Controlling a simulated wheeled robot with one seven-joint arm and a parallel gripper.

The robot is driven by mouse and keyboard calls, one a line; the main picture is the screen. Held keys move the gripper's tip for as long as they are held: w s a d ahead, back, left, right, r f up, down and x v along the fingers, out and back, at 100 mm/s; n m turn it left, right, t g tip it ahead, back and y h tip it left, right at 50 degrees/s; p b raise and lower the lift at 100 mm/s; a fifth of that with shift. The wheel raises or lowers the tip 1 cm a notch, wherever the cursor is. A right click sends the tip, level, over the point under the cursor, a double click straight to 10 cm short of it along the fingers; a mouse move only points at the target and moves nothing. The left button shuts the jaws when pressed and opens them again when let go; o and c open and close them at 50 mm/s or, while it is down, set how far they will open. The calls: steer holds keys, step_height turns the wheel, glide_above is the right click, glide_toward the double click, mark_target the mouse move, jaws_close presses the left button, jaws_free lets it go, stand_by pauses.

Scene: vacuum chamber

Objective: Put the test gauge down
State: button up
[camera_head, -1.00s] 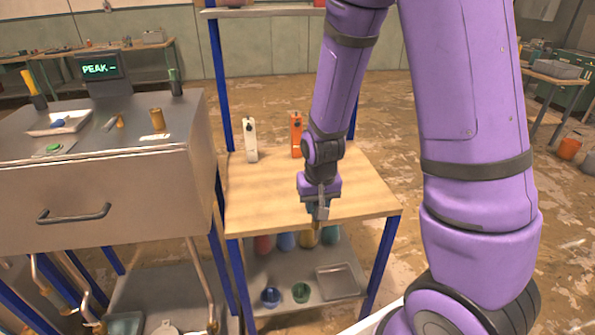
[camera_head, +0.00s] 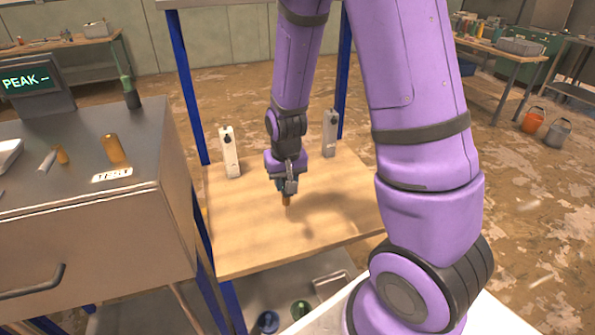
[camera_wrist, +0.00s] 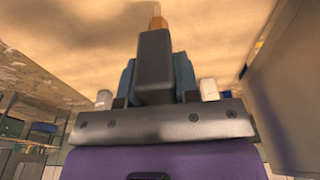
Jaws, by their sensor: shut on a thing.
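My gripper (camera_head: 287,188) points down over the wooden tabletop (camera_head: 250,235), around its middle. It is shut on a small brass-coloured thing (camera_head: 286,201), which I take to be the test gauge. Only its lower end shows below the fingers; the rest is hidden by them. In the wrist view the gauge's orange-brown end (camera_wrist: 158,22) with a thin pale tip extends past the dark finger of my gripper (camera_wrist: 154,65). I cannot tell whether the tip touches the wood.
A white upright device (camera_head: 229,152) stands at the table's back left, a pale one (camera_head: 329,134) at the back right. Left is a metal cabinet (camera_head: 90,215) with a brass cylinder (camera_head: 113,148) by a TEST label (camera_head: 112,174). The tabletop's front is clear.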

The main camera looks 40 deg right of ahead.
steer(key=w+d+f, duration=0.4)
steer(key=w+d, duration=0.3)
steer(key=d, duration=0.3)
steer(key=shift+w+d+f, duration=0.15)
steer(key=shift+w+f, duration=0.05)
steer(key=shift+f, duration=0.15)
steer(key=o, duration=1)
steer(key=shift+f, duration=0.1)
step_height(320, 180, up, 12)
steer(key=s, duration=0.1)
steer(key=s+a+r+n+t, duration=0.1)
steer(key=s+a+r, duration=0.35)
steer(key=r, duration=0.35)
steer(key=s+a+r+n+t, duration=0.1)
steer(key=s+a+r, duration=0.3)
steer(key=s+r, duration=0.3)
steer(key=s+a+r+t, duration=0.1)
steer(key=s+a+r, duration=0.1)
steer(key=s, duration=0.5)
steer(key=s+a+r+n, duration=0.1)
steer(key=s+a+r, duration=0.2)
steer(key=s+r, duration=0.2)
steer(key=shift+s+r+t, duration=0.25)
steer(key=shift+s+t, duration=0.15)
steer(key=shift+s, duration=0.75)
